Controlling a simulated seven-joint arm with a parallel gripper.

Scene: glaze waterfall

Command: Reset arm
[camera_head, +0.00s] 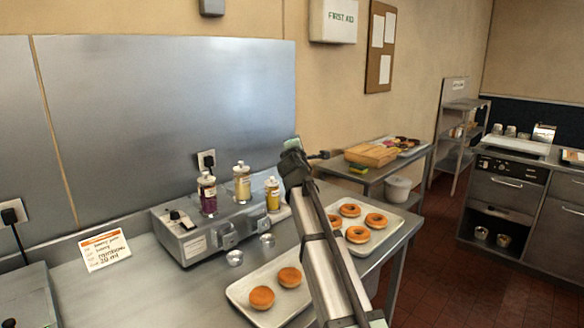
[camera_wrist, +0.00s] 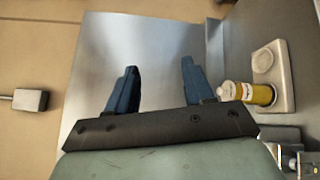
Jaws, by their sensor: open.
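My gripper (camera_wrist: 158,70) shows in the wrist view with its two blue fingers spread apart and nothing between them. Behind the fingers is the grey metal wall panel (camera_wrist: 95,60). In the head view my arm rises from the bottom middle, and its end is raised near the wall, above and right of the bottles. The fingers cannot be made out clearly there. A yellow bottle (camera_wrist: 250,93) with a white cap shows right of the fingers in the wrist view, apart from them.
Doughnuts lie on a near tray (camera_head: 240,292) and a far tray (camera_head: 392,228), partly behind my arm.

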